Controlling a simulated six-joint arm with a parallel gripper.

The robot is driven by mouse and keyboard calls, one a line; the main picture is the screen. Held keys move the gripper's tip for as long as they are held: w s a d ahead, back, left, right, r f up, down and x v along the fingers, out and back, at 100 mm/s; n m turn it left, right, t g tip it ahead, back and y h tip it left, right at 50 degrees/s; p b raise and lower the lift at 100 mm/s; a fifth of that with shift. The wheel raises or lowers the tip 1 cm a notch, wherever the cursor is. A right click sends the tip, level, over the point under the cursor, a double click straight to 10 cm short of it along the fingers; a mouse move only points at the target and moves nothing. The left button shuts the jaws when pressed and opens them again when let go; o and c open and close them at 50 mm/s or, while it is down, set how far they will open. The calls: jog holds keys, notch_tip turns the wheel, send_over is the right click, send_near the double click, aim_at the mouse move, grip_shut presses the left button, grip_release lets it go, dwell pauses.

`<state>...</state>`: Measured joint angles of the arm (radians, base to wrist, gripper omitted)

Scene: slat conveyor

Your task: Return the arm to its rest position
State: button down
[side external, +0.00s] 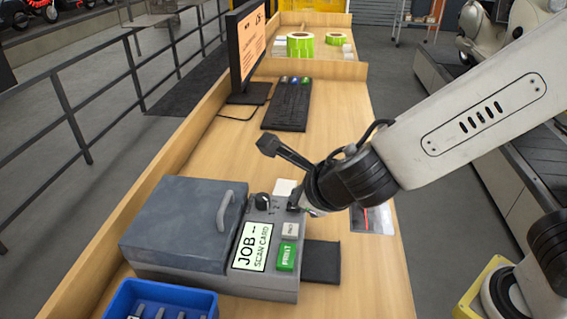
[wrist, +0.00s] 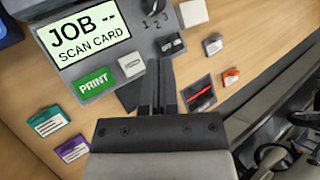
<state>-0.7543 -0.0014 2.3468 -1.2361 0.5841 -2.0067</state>
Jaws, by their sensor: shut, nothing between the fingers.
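My gripper (side external: 296,206) hangs low at the right edge of the grey label machine (side external: 262,240), close to its panel. In the wrist view, the two dark fingers of my gripper (wrist: 158,66) lie together, shut, with nothing held between them. Their tips appear near the machine's panel, but I cannot tell whether they touch it. The machine's screen (wrist: 84,33) reads "JOB -- SCAN CARD". Below it are a green PRINT button (wrist: 94,84) and a pale button (wrist: 131,64).
A scanner with a red line (wrist: 200,94) and several small coloured cards lie near the machine. A blue bin (side external: 160,302), a keyboard (side external: 288,104) and a monitor (side external: 248,48) stand along the wooden bench (side external: 372,265). Bare bench lies between keyboard and machine.

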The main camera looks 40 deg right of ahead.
jog(key=s+d+f+n+g, duration=0.1)
jog(key=d+f+n+g, duration=0.1)
jog(key=d+n, duration=0.4)
jog(key=s+d+f+n+g, duration=0.2)
jog(key=d+f+n, duration=0.2)
jog(key=n, duration=1.2)
jog(key=s+d+f+n+g, duration=0.2)
jog(key=d+n, duration=0.5)
jog(key=n, duration=0.4)
jog(key=shift+d+f+n, duration=0.35)
jog(key=shift+f+n, duration=0.05)
jog(key=shift+f, duration=0.2)
jog(key=m, duration=0.1)
jog(key=d+m, duration=0.1)
jog(key=m, duration=0.3)
jog(key=shift+s+d+f+y, duration=0.2)
jog(key=shift+s+f+y, duration=0.1)
jog(key=shift+y, duration=0.1)
